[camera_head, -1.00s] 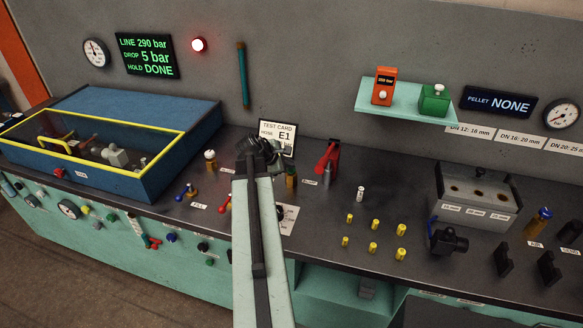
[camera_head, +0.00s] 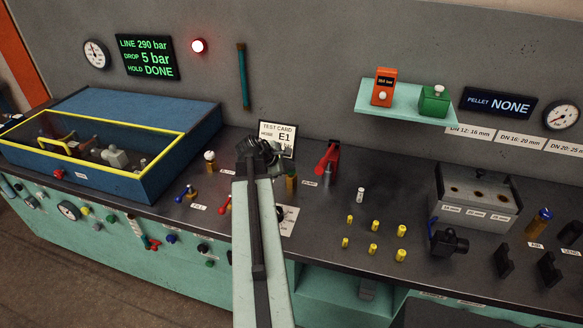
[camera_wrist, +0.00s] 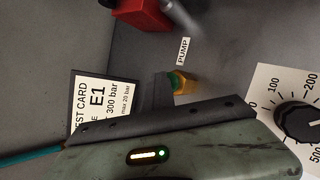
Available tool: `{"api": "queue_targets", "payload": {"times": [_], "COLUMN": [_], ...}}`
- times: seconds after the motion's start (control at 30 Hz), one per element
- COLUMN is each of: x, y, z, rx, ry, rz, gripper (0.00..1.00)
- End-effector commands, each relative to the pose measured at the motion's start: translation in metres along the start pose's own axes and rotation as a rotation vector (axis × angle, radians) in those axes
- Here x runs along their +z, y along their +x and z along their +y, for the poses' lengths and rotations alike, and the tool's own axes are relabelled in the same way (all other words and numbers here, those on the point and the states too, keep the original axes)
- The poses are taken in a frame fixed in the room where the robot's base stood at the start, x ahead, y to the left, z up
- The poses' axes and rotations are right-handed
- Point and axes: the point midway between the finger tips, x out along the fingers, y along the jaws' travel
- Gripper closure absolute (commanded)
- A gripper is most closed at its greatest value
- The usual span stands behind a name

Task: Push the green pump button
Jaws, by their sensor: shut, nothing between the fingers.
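The green pump button (camera_wrist: 176,80) sits on a brass-yellow body, beside the PUMP label (camera_wrist: 183,51) in the wrist view. In the head view the brass body (camera_head: 291,181) stands on the bench just right of my gripper, its top close to the fingers. My gripper (camera_head: 277,153) is shut and empty. In the wrist view its dark finger (camera_wrist: 158,86) lies right beside the green button and partly covers it. I cannot tell whether they touch.
The test card (camera_head: 277,137) stands behind my gripper. A red-handled tool (camera_head: 328,158) stands to the right. A dark knob (camera_wrist: 303,122) on a dial plate is near in the wrist view. The display (camera_head: 146,57) reads LINE 290 bar, DROP 5 bar, HOLD DONE; a red lamp (camera_head: 199,45) glows.

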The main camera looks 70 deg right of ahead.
Motion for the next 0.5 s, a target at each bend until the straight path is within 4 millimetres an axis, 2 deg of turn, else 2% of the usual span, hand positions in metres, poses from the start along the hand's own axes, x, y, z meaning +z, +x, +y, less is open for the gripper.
{"api": "queue_targets", "payload": {"times": [0.27,0.5], "x": [0.002,0.017], "y": [-0.003,-0.024], "z": [0.003,0.018], "rx": [0.001,0.003], "ry": [0.000,-0.001], "rz": [0.002,0.001], "gripper": [1.00,1.00]}}
